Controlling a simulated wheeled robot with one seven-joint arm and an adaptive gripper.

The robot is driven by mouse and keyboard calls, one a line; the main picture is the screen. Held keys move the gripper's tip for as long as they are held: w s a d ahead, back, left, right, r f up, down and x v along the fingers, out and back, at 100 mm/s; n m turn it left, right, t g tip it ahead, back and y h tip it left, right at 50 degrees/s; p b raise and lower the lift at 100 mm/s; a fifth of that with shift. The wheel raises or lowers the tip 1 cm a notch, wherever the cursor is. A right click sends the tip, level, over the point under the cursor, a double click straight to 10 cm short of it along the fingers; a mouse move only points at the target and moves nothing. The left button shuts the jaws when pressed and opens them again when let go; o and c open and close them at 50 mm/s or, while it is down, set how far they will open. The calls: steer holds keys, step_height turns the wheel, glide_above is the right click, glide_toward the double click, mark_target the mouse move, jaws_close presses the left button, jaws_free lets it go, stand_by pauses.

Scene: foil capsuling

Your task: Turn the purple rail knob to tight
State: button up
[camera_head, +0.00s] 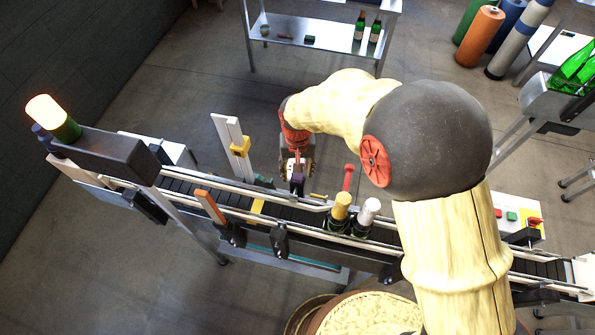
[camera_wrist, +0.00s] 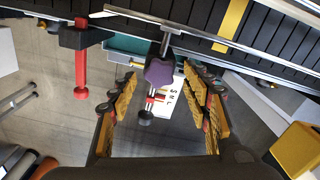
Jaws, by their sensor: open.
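The purple rail knob (camera_wrist: 159,71) is lobed and sits on a metal rod at the side of the conveyor, in the upper middle of the wrist view. In the head view the purple knob (camera_head: 297,181) is small and partly covered by my gripper. My gripper (camera_wrist: 161,88) is open, its yellow-padded fingers to the left and right of the knob with gaps on both sides. In the head view my gripper (camera_head: 296,163) is beside the conveyor's far rail. A white label (camera_wrist: 173,105) with dark letters and a red mark shows below the knob, partly hidden by it.
The conveyor (camera_head: 270,209) crosses the view with metal guide rails. A gold-topped bottle (camera_head: 341,207) and a silver-topped bottle (camera_head: 368,210) stand on it. A red-handled rod (camera_wrist: 81,65) is left of the knob. A yellow block (camera_wrist: 297,150) is at lower right.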

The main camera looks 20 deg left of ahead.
mark_target(298, 175)
step_height(298, 175, up, 11)
stand_by(0.4)
steer(key=shift+r, duration=0.1)
